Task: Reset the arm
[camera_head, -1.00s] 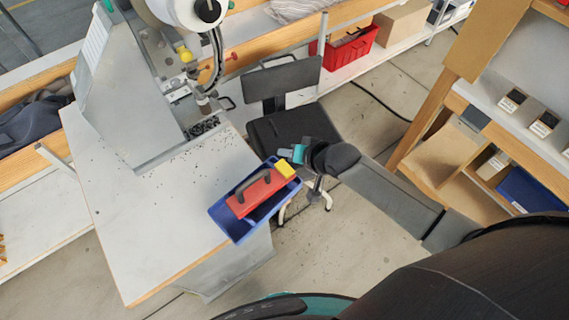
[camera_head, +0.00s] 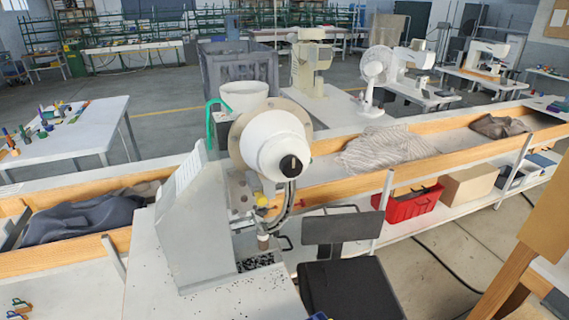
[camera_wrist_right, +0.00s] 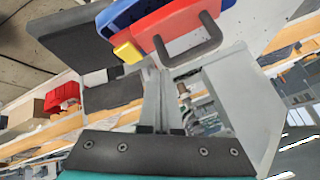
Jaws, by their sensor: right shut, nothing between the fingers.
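My right arm and gripper are out of the head view. In the right wrist view my right gripper (camera_wrist_right: 160,75) is shut and empty, with its fingertips close together. A blue bin (camera_wrist_right: 122,14) with a red box (camera_wrist_right: 170,18) with a dark handle and a yellow block (camera_wrist_right: 127,52) shows above it at the top of that view. My left gripper is in neither view. The eyelet press (camera_head: 190,235), with its white round head (camera_head: 268,145), stands on the worktable in the head view.
A black chair (camera_head: 345,285) stands right of the press. Behind runs a wooden-edged bench (camera_head: 330,185) with cloth on it. A red crate (camera_head: 412,203) and a cardboard box (camera_head: 470,185) sit on a low shelf. Wooden shelving (camera_head: 515,270) stands at the right edge.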

